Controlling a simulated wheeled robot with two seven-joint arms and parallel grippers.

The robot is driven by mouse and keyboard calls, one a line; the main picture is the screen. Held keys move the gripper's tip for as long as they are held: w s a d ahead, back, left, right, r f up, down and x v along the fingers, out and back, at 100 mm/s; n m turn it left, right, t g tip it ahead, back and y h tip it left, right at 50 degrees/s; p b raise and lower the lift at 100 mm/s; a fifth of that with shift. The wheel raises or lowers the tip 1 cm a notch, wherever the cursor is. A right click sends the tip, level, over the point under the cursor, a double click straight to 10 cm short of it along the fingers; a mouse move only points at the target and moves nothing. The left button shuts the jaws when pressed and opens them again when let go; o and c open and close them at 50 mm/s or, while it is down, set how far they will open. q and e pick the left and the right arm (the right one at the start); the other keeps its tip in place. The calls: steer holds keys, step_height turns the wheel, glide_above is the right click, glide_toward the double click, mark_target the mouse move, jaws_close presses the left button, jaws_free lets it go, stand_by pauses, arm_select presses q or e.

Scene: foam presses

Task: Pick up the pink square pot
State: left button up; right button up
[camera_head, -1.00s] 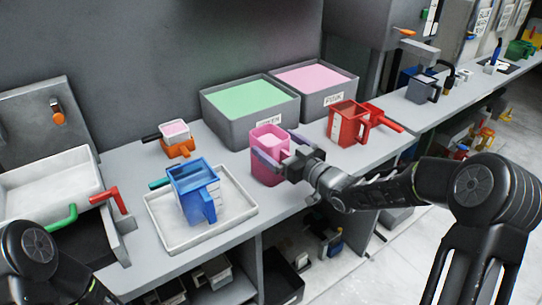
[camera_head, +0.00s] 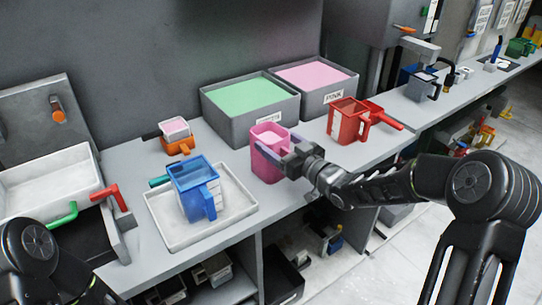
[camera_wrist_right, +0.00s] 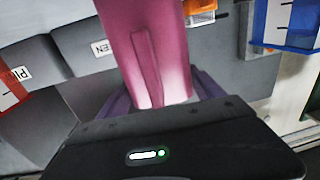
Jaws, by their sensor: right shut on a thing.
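The pink square pot (camera_head: 268,162) stands upright near the front edge of the counter, with pink contents at its top. My right gripper (camera_head: 290,152) is shut on it from the right side. In the right wrist view the pot (camera_wrist_right: 150,40) and its handle fill the upper middle, between the purple fingers of the gripper (camera_wrist_right: 160,100). I cannot tell whether its base touches the counter. Only part of my left arm shows at the lower left; its gripper is out of view.
A blue pot (camera_head: 190,185) stands in a white tray (camera_head: 160,235) to the left. A red pot (camera_head: 345,120) stands to the right. Behind are bins of green (camera_head: 225,125) and pink (camera_head: 345,83) material. An orange pot (camera_head: 178,147) stands behind the blue one.

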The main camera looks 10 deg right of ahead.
steer(key=c, duration=1.4)
steer(key=shift+o, duration=0.2)
steer(key=shift+r, duration=0.1)
step_height(320, 180, up, 10)
